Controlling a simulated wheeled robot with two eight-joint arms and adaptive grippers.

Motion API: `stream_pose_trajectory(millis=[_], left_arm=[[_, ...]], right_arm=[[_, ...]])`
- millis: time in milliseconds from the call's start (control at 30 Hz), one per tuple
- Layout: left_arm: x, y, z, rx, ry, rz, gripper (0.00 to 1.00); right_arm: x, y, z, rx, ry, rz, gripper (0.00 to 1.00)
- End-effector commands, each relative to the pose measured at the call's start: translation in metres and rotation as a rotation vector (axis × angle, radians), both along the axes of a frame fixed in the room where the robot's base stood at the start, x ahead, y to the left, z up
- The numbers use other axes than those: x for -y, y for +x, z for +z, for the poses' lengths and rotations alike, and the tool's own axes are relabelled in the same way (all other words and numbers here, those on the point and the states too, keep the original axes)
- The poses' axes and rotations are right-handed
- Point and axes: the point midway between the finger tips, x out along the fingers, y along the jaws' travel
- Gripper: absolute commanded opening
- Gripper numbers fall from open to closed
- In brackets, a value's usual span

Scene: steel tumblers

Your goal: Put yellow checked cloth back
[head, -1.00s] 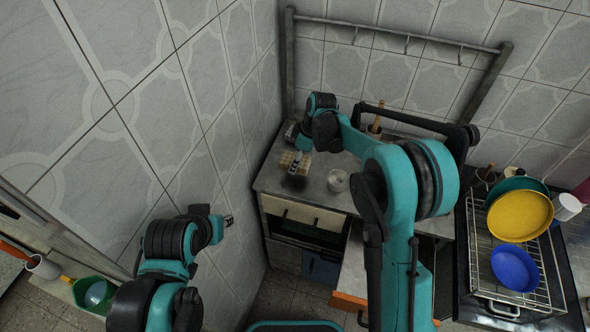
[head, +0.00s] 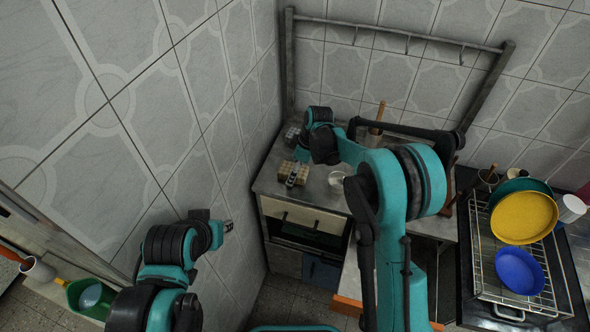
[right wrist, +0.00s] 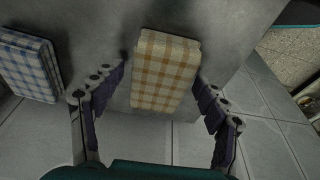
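The yellow checked cloth (right wrist: 166,72) is a folded pad lying on the grey counter near its front edge in the right wrist view. In the head view the cloth (head: 283,170) shows at the counter's left end, partly covered by my right gripper. My right gripper (head: 297,174) is just over it. In the wrist view its fingers (right wrist: 161,82) are spread apart, one at each side of the cloth, with gaps showing. My left gripper (head: 228,226) hangs by the tiled wall, away from the cloth; its fingers are too small to read.
A blue checked cloth (right wrist: 28,66) lies left of the yellow one in the wrist view. A clear glass (head: 337,180) stands on the counter to the right. A dish rack (head: 507,285) with several plates is far right. The tiled wall is close on the left.

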Motion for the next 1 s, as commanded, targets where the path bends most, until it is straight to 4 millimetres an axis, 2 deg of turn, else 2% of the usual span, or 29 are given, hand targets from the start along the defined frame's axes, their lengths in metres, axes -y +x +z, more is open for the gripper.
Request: stream_pose_trajectory(millis=[200,333,700,833,1000], left_arm=[[0.0,0.0,0.001,0.0,0.0,0.0,0.31],[0.0,0.0,0.006,0.0,0.0,0.0,0.31],[0.0,0.0,0.028,0.0,0.0,0.0,0.31],[0.0,0.0,0.033,0.0,0.0,0.0,0.31],[0.0,0.0,0.035,0.0,0.0,0.0,0.31]], right_arm=[[0.0,0.0,0.001,0.0,0.0,0.0,0.73],[0.002,-0.001,0.012,0.0,0.0,-0.001,0.73],[0.022,-0.008,0.088,0.0,0.0,-0.001,0.73],[0.027,-0.009,0.107,0.0,0.0,-0.001,0.73],[0.03,-0.01,0.118,0.0,0.0,0.0,0.73]])
